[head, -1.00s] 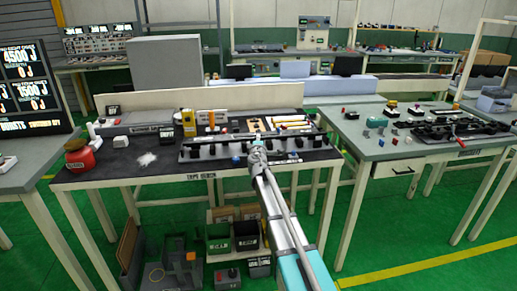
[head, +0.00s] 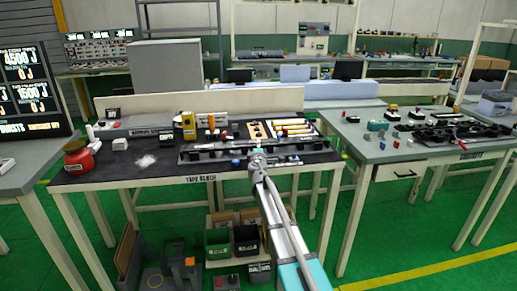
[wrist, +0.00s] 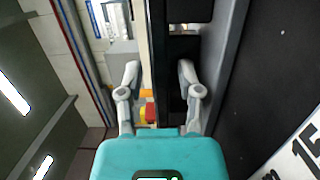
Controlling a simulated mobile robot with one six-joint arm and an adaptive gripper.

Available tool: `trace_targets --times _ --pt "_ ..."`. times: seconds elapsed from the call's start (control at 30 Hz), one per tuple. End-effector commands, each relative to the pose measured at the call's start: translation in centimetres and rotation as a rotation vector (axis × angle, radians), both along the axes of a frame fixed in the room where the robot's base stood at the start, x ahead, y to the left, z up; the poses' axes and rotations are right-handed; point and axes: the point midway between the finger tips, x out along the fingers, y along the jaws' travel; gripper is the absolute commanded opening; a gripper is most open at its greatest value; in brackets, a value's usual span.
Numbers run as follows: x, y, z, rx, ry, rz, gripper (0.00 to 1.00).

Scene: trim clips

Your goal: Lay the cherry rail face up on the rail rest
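My gripper (head: 257,160) is over the front of the tape bench, at the long black fixture (head: 215,152) on its grey base. In the wrist view my gripper (wrist: 158,72) has its two fingers well apart, with nothing clearly held between them. A long black part with square cutouts (wrist: 184,48) runs below and past the right finger. A pale strip runs beside it. I cannot pick out the cherry rail by colour, nor tell which part is the rail rest; my arm hides part of the fixture.
A tan board (head: 257,130) and several yellowish sticks (head: 293,127) lie behind the fixture. A yellow device (head: 188,125) stands at the back left. A red container (head: 78,158) is at the left end. The bench's dark front left (head: 130,173) is clear. Another bench stands right.

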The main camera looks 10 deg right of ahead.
Motion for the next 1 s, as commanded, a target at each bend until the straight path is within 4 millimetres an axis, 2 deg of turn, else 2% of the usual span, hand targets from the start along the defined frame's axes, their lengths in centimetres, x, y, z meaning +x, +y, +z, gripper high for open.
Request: trace_targets --times 0.47,0.67,1.0 --pt "-0.3 0.0 0.1 0.000 0.000 0.000 0.51" --pt "-2.2 0.3 0.1 0.000 0.000 0.000 0.51" --pt "-7.5 1.3 0.1 0.000 0.000 0.001 0.51"
